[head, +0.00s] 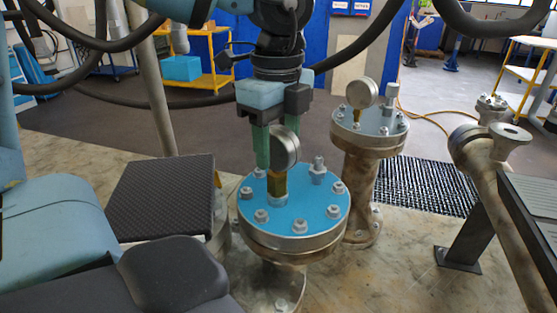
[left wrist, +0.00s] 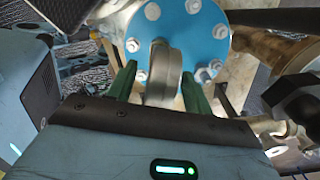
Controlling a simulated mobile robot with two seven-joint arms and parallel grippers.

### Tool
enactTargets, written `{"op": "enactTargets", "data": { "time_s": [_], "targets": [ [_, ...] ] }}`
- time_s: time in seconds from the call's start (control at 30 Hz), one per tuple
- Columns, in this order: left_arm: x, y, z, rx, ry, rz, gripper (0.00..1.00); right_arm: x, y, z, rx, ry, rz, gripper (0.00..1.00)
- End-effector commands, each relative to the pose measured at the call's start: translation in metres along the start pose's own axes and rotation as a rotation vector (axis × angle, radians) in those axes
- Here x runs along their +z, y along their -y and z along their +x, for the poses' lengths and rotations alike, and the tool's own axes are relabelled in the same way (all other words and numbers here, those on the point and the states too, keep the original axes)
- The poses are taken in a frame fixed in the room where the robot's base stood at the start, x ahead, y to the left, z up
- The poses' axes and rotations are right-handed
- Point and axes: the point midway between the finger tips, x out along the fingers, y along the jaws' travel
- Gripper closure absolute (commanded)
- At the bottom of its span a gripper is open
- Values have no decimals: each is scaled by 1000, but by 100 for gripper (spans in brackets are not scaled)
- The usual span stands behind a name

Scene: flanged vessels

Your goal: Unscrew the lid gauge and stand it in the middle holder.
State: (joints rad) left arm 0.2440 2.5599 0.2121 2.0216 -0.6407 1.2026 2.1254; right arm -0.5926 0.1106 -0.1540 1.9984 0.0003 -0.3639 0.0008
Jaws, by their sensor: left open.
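The lid gauge (head: 285,150) has a round silver dial case on a brass stem and stands upright on the blue lid (head: 308,212) of the near flanged vessel. My left gripper (head: 277,160) is above the lid, pointing down, its green fingers open around the gauge. In the left wrist view the gauge (left wrist: 162,72) sits between the two separated fingers (left wrist: 160,88), with the bolted blue lid (left wrist: 205,35) beyond. I cannot tell whether a finger touches it. I cannot make out the middle holder. My right gripper is not in view.
A second flanged vessel (head: 368,145) with its own gauge (head: 363,93) stands close behind to the right. A dark ribbed panel (head: 165,195) lies left. A pipe (head: 500,200) and dark grating stand right.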

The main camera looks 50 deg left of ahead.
Motion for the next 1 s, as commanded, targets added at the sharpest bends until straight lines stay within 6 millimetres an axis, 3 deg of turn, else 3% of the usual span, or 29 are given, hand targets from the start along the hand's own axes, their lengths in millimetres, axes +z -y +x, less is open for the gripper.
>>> {"op": "enactTargets", "data": {
  "time_s": [0.17,0.6,1.0],
  "targets": [
    [0,1,-8,-3,0,0,49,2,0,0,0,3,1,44],
    [0,1,-70,-1,-1,-1,49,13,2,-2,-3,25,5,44],
    [0,0,-78,0,0,0,51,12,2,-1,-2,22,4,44]
  ]
}}
